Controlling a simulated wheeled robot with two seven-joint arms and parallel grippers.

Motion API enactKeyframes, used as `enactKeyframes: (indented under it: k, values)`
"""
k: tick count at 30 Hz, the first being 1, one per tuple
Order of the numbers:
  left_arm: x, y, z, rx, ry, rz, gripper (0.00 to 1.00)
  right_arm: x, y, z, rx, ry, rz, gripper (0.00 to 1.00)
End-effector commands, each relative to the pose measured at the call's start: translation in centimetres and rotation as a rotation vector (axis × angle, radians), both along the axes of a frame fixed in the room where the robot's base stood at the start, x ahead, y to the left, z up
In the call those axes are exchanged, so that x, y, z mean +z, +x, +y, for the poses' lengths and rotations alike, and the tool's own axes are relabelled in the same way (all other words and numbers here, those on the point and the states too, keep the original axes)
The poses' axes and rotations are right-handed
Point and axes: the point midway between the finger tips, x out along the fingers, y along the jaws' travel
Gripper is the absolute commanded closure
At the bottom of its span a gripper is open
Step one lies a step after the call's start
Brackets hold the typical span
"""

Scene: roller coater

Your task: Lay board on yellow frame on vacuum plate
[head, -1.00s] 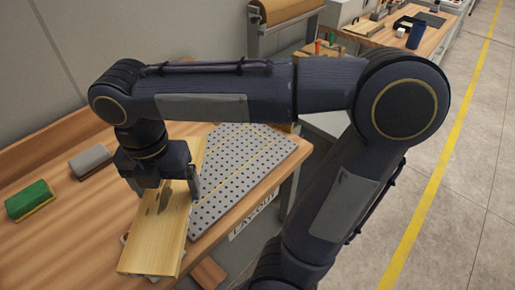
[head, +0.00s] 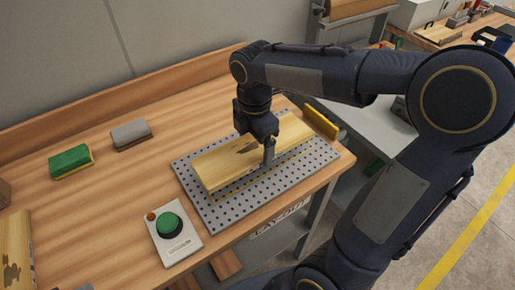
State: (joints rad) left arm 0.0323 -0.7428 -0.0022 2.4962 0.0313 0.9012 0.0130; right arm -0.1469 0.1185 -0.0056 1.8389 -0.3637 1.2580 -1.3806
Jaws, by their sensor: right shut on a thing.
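The board (head: 221,167) is a pale wooden plank with dark knots. My right gripper (head: 262,150) is shut on its middle, across its width. The board is over the grey perforated vacuum plate (head: 222,215), running roughly along the plate's length. I cannot tell whether it touches the plate or hangs just above it. Part of the yellow frame line (head: 238,193) shows on the plate along the board's near side; the board hides the rest. My left gripper is not in view.
A white box with a green button (head: 169,225) stands left of the plate. A green block (head: 71,162) and a grey block (head: 131,135) lie behind it. Another knotted board (head: 15,250) is at the left edge. A yellow piece (head: 320,121) stands at the plate's far right end.

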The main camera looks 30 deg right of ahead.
Motion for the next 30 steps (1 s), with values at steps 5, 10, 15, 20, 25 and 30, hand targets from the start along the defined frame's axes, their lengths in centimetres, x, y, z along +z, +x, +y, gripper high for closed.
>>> enactKeyframes:
  k: [5, 10, 15, 20, 25, 30]
  values:
    - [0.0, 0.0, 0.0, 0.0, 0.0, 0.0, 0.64, -1.7, 1.1, -0.9, 0.0, 0.0, 0.0, 0.43]
    - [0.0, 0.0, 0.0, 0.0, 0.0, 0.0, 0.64, -3.1, 1.9, -1.6, 0.0, -0.001, 0.001, 0.43]
    - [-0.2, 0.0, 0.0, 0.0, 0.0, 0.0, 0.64, -5.5, 1.8, -1.5, 0.002, -0.001, 0.0, 0.43]
    - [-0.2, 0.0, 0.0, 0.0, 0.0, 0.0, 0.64, -5.9, 1.9, -1.5, 0.001, 0.0, -0.003, 0.43]
    - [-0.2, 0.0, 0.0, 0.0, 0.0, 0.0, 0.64, -5.9, 1.8, -1.5, 0.001, 0.0, -0.002, 0.43]
    - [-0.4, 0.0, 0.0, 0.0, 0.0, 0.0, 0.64, -6.2, 1.8, -1.5, 0.001, 0.0, -0.002, 0.07]
